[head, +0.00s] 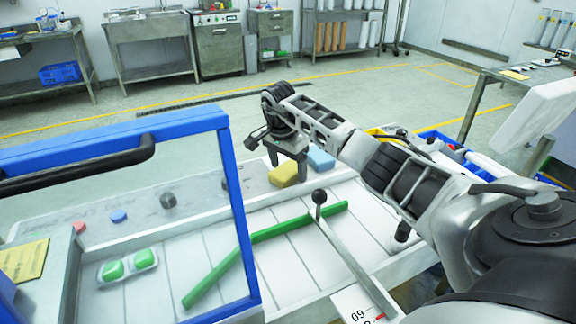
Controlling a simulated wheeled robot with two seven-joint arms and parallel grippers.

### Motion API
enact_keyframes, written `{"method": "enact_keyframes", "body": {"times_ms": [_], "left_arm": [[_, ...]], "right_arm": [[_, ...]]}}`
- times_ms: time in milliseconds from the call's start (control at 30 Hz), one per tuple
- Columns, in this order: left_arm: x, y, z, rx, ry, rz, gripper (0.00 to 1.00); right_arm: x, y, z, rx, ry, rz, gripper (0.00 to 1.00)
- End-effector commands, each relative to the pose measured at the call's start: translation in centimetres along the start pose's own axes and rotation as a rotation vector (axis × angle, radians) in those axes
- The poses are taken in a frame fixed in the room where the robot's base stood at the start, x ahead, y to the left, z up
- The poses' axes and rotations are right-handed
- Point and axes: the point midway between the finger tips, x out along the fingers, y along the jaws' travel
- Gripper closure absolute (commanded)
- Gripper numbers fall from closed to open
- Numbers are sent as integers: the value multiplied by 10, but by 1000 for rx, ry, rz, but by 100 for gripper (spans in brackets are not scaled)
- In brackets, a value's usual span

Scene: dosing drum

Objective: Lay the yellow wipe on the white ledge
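The yellow wipe (283,176) lies on the pale back strip of the work surface, left of a blue wipe (320,158). My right gripper (288,162) points down at the yellow wipe, its two fingers spread apart. One finger is by the gap between the yellow and blue wipes. I cannot tell whether the fingers touch the yellow wipe. Which surface is the white ledge is unclear; a white slatted surface (285,265) lies in front of the wipes. My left gripper is not in view.
A blue-framed clear door (238,215) with a black handle (80,170) stands at the left. A bent green strip (245,250) lies on the slats. A metal lever with a black knob (319,197) rises at the middle. Blue bins (440,137) stand behind my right arm.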

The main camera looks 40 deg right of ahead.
Motion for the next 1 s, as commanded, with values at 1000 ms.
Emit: {"method": "enact_keyframes", "body": {"times_ms": [1000], "left_arm": [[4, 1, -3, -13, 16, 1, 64]], "right_arm": [[-119, 0, -1, 1, 1, -2, 25]]}}
